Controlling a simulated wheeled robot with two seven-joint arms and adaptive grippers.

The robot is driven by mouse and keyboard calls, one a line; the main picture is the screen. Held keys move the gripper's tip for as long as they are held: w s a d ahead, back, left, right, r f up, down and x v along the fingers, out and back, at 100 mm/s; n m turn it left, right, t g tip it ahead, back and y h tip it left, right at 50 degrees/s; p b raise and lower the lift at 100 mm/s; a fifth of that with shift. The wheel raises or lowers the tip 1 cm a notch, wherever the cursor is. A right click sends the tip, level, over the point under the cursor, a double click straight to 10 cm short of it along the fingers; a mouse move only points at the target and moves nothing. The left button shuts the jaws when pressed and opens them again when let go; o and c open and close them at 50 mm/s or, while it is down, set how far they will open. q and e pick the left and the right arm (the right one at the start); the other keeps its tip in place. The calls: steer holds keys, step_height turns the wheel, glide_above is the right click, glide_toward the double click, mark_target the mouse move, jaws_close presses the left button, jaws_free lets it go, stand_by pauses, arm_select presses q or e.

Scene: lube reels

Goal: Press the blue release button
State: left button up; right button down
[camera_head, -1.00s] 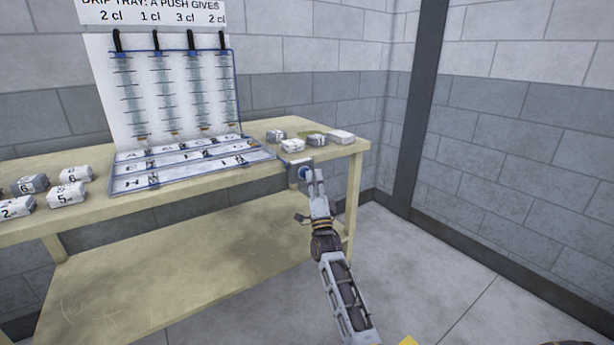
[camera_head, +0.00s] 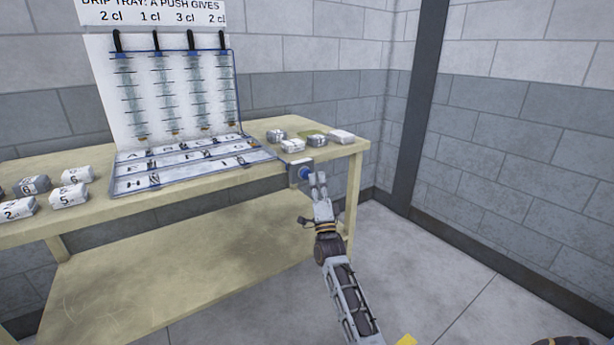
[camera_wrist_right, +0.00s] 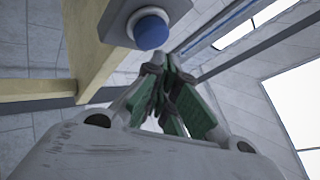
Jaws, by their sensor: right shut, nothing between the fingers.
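The blue release button (camera_head: 305,173) sits on a grey box (camera_head: 294,172) fixed to the front edge of the table, near its right end. In the right wrist view the blue button (camera_wrist_right: 151,31) stands out from its grey mount, just above the fingertips. My right gripper (camera_head: 318,180) is shut and empty, a little right of and below the button in the head view. In the right wrist view the closed fingers (camera_wrist_right: 160,72) appear apart from the button. My left gripper is not in view.
The wooden table (camera_head: 190,200) carries a rack with a lettered tray (camera_head: 190,168). Several labelled blocks lie left, such as one marked 5 (camera_head: 68,196), and several more lie right (camera_head: 292,146). A dark post (camera_head: 420,100) stands behind.

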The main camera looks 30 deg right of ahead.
steer(key=shift+s, duration=0.1)
steer(key=shift+s+d+p, duration=0.2)
steer(key=shift+s+p, duration=1.1)
steer(key=shift+s, duration=1.15)
stand_by(2.5)
